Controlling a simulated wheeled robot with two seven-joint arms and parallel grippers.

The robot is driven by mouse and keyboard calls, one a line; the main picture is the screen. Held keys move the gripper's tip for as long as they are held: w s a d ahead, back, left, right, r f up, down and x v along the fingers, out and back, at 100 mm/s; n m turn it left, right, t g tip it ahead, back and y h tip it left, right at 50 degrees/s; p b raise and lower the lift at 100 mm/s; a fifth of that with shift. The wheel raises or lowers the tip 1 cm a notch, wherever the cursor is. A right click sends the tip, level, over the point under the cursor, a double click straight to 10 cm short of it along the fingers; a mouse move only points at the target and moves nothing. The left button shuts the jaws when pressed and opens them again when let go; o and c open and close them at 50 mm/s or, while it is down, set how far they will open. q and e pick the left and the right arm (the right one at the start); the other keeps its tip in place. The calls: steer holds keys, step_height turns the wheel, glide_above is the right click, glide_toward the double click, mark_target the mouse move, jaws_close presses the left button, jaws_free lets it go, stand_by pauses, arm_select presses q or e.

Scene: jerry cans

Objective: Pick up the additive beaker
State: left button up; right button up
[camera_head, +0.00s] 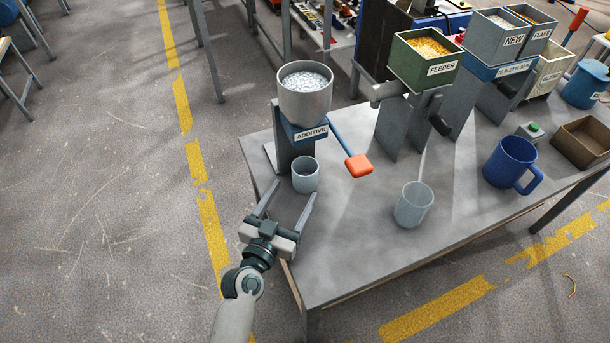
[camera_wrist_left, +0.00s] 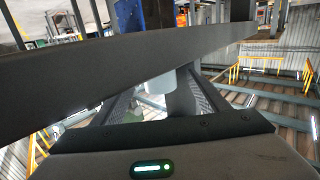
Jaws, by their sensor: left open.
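The additive beaker (camera_head: 305,177) is a small light grey cup standing upright on the table under the additive dispenser (camera_head: 306,98). The dispenser has a grey hopper of pale granules, a blue labelled body and a lever with an orange handle (camera_head: 358,166). My left gripper (camera_head: 292,190) is open at the table's left edge, its two fingers pointing towards the beaker. The beaker appears just ahead of the fingertips; I see no grip on it. In the left wrist view a pale cup-like shape (camera_wrist_left: 160,84) shows between the fingers, partly hidden by a dark bar. My right gripper is not in view.
A clear beaker (camera_head: 413,205) and a blue mug (camera_head: 511,163) stand to the right on the grey table (camera_head: 360,255). The green feeder hopper (camera_head: 425,62) stands behind. A brown tray (camera_head: 583,143) is at the far right. The table's front middle is clear.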

mark_target(300, 187)
arm_select(q)
steer(key=shift+f+x, duration=0.2)
steer(key=shift+x, duration=1.1)
steer(key=shift+f+x, duration=0.15)
steer(key=shift+x, duration=1.1)
steer(key=shift+s+d, duration=0.1)
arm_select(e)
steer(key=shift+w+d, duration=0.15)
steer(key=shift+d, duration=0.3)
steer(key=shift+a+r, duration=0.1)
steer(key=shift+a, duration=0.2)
arm_select(q)
steer(key=c, duration=1)
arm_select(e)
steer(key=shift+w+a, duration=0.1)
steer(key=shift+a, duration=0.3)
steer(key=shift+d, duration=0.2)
